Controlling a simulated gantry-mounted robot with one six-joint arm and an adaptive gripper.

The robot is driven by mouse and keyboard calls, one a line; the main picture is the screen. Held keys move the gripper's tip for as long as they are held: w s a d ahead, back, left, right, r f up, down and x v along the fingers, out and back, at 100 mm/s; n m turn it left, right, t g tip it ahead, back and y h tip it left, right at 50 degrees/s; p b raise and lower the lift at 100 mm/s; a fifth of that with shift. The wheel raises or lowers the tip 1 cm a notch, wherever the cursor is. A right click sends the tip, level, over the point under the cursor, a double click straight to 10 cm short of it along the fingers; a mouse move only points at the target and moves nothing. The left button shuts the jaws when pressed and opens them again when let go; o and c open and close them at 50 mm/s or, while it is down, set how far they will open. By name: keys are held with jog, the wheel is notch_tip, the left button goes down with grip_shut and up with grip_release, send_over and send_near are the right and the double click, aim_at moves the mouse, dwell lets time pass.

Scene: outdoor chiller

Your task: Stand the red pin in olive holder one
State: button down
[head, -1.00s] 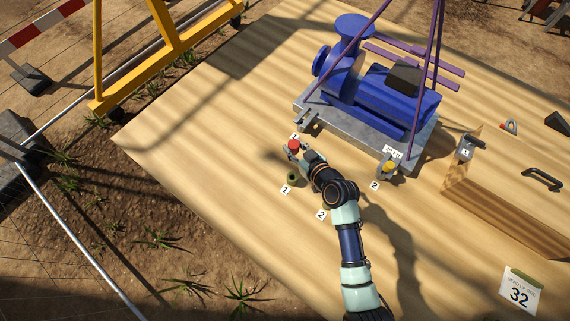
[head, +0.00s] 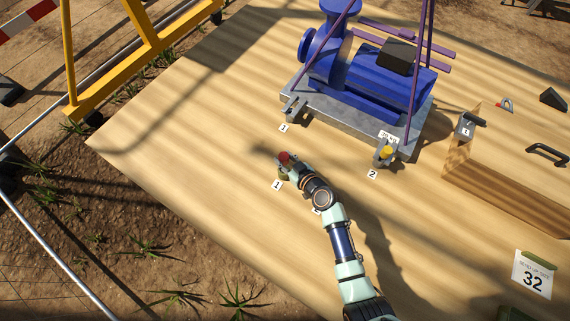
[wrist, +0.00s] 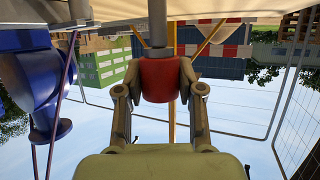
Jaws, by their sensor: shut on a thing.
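The red pin (head: 285,158) has a red cylindrical head and a grey shaft, which also shows in the wrist view (wrist: 159,80). My gripper (head: 289,164) is shut on the red head, one finger on each side. The shaft runs out of the wrist view at the top edge, so its tip is hidden. Olive holder one (head: 282,175), beside a "1" label, is right below the pin and gripper and partly covered by them. I cannot tell whether the shaft is in it. The second olive holder is hidden behind my arm, with its label partly showing.
A blue pump (head: 370,85) stands on a grey baseplate (head: 340,121) with purple slings rising from it. A yellow pin (head: 386,153) is at the baseplate's corner marked 2. A wooden box (head: 500,190) is at right. Bare table lies left of my gripper.

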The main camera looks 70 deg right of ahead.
notch_tip(320, 180, down, 4)
jog(key=shift+r+b, duration=0.15)
jog(key=shift+b, duration=0.7)
jog(key=shift+f+b, duration=0.25)
jog(key=shift+b, duration=0.05)
jog(key=c, duration=0.7)
grip_release()
jog(key=shift+r, duration=0.1)
